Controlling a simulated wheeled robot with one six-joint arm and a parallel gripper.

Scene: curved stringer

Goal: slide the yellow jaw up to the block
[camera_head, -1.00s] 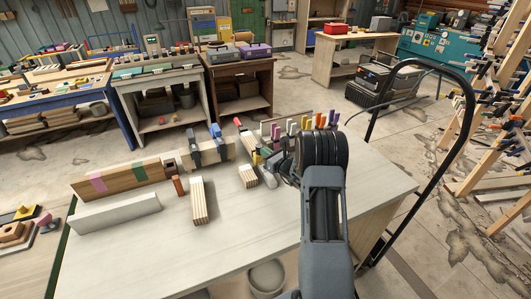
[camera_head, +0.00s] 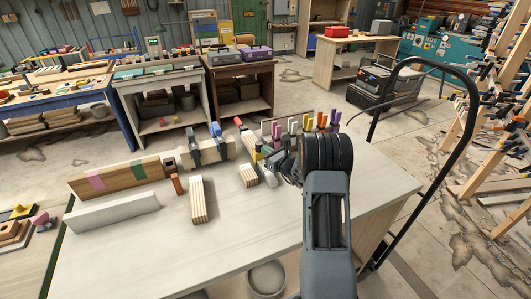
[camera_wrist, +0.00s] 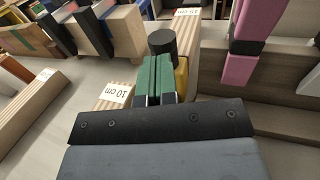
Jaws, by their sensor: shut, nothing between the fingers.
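My gripper (camera_wrist: 153,78) is shut, its two green fingers together with nothing seen between them. The yellow jaw (camera_wrist: 182,76) shows as a small yellow piece just right of and behind the fingertips, mostly hidden by them. I cannot tell whether they touch. A black round knob (camera_wrist: 162,41) stands just beyond the fingertips. A striped wooden block (camera_wrist: 120,83) labelled "10 cm" lies left of the fingers. Which block the jaw faces is unclear. In the head view the wrist hides much of this area.
A row of coloured clamps (camera_head: 307,124) stands at the bench's back edge, near my wrist. A pink clamp part (camera_wrist: 240,50) rises at right in the wrist view. A long wooden beam (camera_head: 120,178) and pale bar (camera_head: 113,211) lie left. The bench (camera_head: 240,240) front is clear.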

